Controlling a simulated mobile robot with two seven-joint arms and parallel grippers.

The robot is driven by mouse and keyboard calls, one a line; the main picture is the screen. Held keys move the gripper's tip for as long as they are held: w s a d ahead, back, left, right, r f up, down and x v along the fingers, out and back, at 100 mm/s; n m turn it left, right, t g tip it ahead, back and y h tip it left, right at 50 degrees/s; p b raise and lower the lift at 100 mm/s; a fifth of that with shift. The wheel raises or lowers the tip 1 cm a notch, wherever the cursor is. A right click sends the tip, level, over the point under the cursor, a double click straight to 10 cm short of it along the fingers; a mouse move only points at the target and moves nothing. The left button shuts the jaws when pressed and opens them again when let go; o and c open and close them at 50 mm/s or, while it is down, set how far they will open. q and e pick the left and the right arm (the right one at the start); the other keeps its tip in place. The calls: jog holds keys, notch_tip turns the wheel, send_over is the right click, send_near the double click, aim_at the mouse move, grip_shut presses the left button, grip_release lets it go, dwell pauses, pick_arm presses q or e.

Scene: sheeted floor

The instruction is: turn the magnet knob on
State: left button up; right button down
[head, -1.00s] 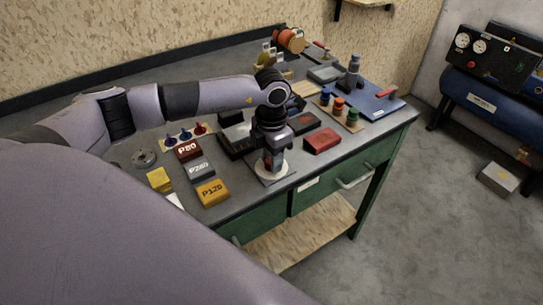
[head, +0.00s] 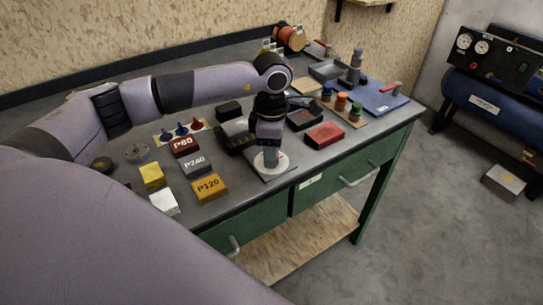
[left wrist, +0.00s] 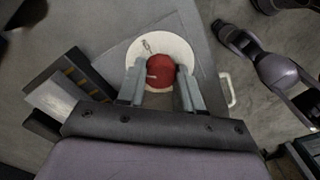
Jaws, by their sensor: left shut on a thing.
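The magnet knob (left wrist: 160,72) is a round red knob with a pale mark on its face, seen in the left wrist view. It sits on a white round dial plate (left wrist: 146,45), which also shows in the head view (head: 259,163). My left gripper (left wrist: 160,84) points down over the plate with its two fingers on either side of the knob, shut on it. In the head view my left gripper (head: 270,157) hides the knob. My right gripper is not in the head view.
On the bench stand labelled blocks, P80 (head: 184,145), P240 (head: 195,165) and P120 (head: 209,188), left of the plate. A red box (head: 324,135) lies to the right, with a wooden rack of coloured caps (head: 341,106) beyond. The bench's front edge is close to the plate.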

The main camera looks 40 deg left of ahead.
pick_arm(q)
jog(key=m+b, duration=0.2)
jog(key=m, duration=0.1)
jog(key=shift+f+m, duration=0.1)
jog(key=shift+m, duration=0.3)
jog(key=m+b, duration=0.1)
jog(key=m, duration=0.2)
jog(key=shift+b, duration=0.3)
jog(key=shift+m, duration=0.9)
jog(key=shift+m+b, duration=0.5)
jog(key=shift+m, duration=0.2)
jog(key=o, duration=1)
jog(key=shift+o, duration=0.2)
jog(key=shift+r, duration=3.75)
jog(key=shift+f, duration=0.1)
